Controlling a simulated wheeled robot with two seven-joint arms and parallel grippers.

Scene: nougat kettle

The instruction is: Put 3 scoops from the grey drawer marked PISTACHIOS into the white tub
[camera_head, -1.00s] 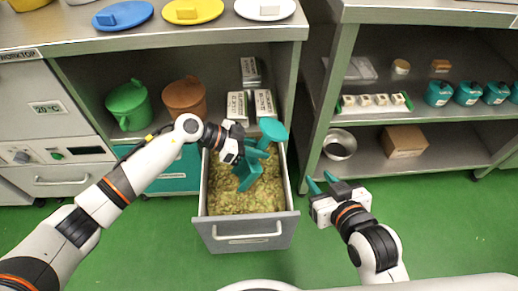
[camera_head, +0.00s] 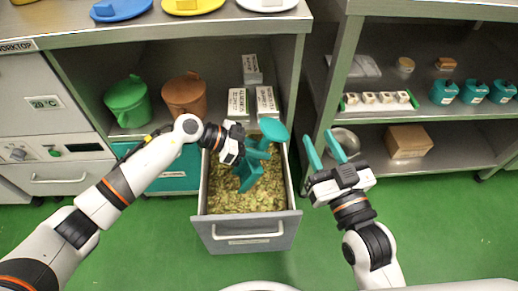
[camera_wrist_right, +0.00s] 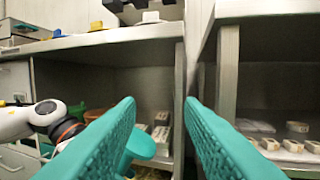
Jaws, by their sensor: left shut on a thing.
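The grey drawer (camera_head: 220,228) stands pulled open below the shelf, filled with yellow-green pistachio pieces (camera_head: 240,200). The label on its front is too small to read. My left gripper (camera_head: 252,160) is over the drawer, shut on a teal scoop (camera_head: 273,130). Gripper fingers and scoop are the same teal, so where one ends is hard to tell. My right gripper (camera_head: 325,152) is right of the drawer, open and empty, fingers pointing toward the shelves. Its two fingers (camera_wrist_right: 160,125) show apart in the right wrist view. I cannot make out a white tub; a white lid (camera_head: 262,5) lies on the worktop.
Blue (camera_head: 122,10) and yellow (camera_head: 193,6) lids lie on the worktop. A metal bowl (camera_head: 347,141) and a cardboard box (camera_head: 408,141) are on the right shelf. Green floor is free in front.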

